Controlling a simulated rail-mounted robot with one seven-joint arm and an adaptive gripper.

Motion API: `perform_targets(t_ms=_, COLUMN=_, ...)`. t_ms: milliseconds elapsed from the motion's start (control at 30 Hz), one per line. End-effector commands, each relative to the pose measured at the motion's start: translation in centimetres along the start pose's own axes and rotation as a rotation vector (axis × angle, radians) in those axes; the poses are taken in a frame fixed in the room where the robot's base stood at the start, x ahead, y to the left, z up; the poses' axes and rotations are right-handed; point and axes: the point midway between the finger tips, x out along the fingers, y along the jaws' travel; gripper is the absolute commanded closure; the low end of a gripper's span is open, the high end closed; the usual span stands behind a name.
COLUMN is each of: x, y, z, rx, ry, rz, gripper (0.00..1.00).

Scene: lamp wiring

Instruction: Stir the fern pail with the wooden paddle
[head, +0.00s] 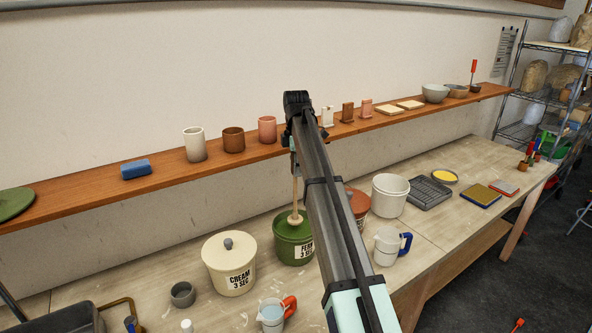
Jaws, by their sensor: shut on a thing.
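The fern pail (287,250) is a green pail on the table, with a white label reading FERN 3 SEC. The wooden paddle (295,197) stands nearly upright over it. The paddle's wider pale lower part (294,219) shows at the pail's mouth; how deep its end reaches is hidden. My gripper (294,172) is above the pail, shut on the upper part of the paddle and partly hidden behind my arm. My arm also covers the pail's right side.
A lidded cream pail (229,270) stands left of the fern pail. A reddish pail (357,203) and a white bucket (390,195) stand to the right. Jugs (272,313) (387,246) stand in front. A wall shelf (215,166) with cups runs behind.

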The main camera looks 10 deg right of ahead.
Motion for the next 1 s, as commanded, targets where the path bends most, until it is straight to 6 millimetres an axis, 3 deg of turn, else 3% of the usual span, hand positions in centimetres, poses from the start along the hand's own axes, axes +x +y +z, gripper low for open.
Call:
perform_targets(t_ms=467, x=-0.1, y=0.0, z=0.0, rx=0.000, ry=0.000, rz=0.001, gripper=1.00)
perform_targets(t_ms=1000, x=-4.1, y=0.0, z=0.0, rx=0.000, ry=0.000, rz=0.001, gripper=1.00)
